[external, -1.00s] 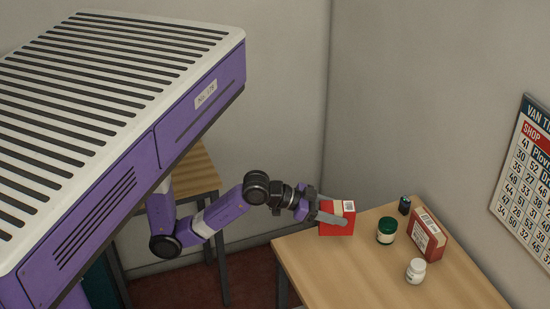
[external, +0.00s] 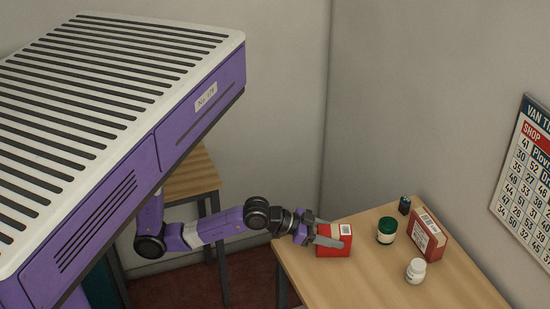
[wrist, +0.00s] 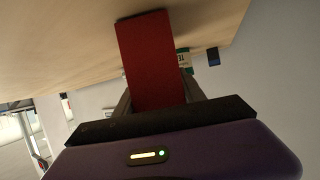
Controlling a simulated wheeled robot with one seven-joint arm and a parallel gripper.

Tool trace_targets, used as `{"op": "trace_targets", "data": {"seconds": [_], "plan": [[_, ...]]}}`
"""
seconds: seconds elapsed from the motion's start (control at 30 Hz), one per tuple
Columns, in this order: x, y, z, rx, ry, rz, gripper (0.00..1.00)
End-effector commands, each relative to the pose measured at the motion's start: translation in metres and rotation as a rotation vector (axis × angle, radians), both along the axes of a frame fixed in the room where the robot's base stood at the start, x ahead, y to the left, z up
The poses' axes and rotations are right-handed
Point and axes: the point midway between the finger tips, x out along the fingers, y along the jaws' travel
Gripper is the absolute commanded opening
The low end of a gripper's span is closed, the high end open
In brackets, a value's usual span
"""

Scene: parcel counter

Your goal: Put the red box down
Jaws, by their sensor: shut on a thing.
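The red box (external: 334,250), with a white label and barcode on it, is at the left end of the wooden table (external: 445,291). My gripper (external: 331,240) is shut on this box, with its grey fingers along the box's sides. In the wrist view the red box (wrist: 152,62) stands out between the fingers, partly hidden by the gripper body. The box is low at the tabletop; I cannot tell whether its underside touches the wood.
To the right on the table stand a green jar (external: 387,231), a white bottle (external: 416,271), a small dark box (external: 404,205) and a larger red-brown box (external: 427,234) with a white label. Bare wood lies in front of the held box. Walls close off the back.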

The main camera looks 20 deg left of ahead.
Motion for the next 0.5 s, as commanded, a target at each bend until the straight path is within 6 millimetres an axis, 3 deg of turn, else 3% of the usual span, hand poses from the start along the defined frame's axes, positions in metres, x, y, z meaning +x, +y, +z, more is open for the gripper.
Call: {"op": "trace_targets", "data": {"seconds": [0.1,0.13,0.23,0.5], "plan": [[0.0001,-0.0002,-0.0025,-0.001,0.0,0.0,0.0],[-0.0001,-0.0001,-0.0034,0.0,0.0,0.0,0.49],[0.0,-0.0002,-0.0025,0.0,0.0,0.0,0.69],[0.0,-0.0001,-0.0023,0.0,0.0,0.0,0.69]]}}
